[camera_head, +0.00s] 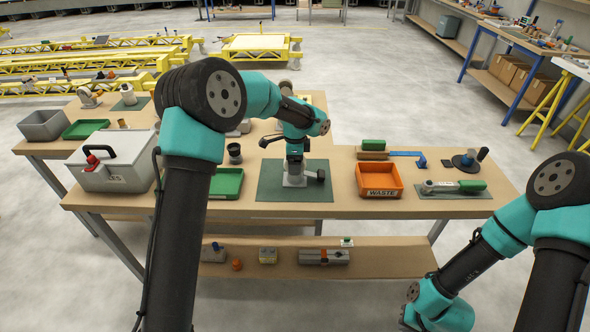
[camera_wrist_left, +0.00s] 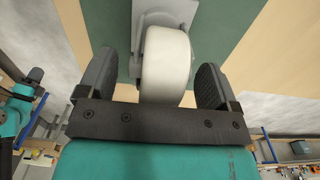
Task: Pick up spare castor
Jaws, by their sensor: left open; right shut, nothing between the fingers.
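The spare castor shows in the left wrist view as a thick off-white wheel (camera_wrist_left: 166,62) with a pale grey plate on a green mat (camera_wrist_left: 222,20). My left gripper (camera_wrist_left: 157,68) is open, with one dark finger on each side of the wheel. A gap shows beside the wheel on both sides. In the head view the castor (camera_head: 296,181) is on the green mat (camera_head: 270,193) under my left wrist, which partly hides it. My right gripper (camera_head: 406,322) is low at the bottom edge of the head view, shut and empty, away from the bench; its fingertips barely show.
An orange waste bin (camera_head: 380,193) stands right of the mat, with a green-handled tool (camera_head: 455,187) beyond. A green tray (camera_head: 227,184) and a lidded grey box (camera_head: 113,165) stand to the left. A lower shelf (camera_head: 390,258) holds several small items.

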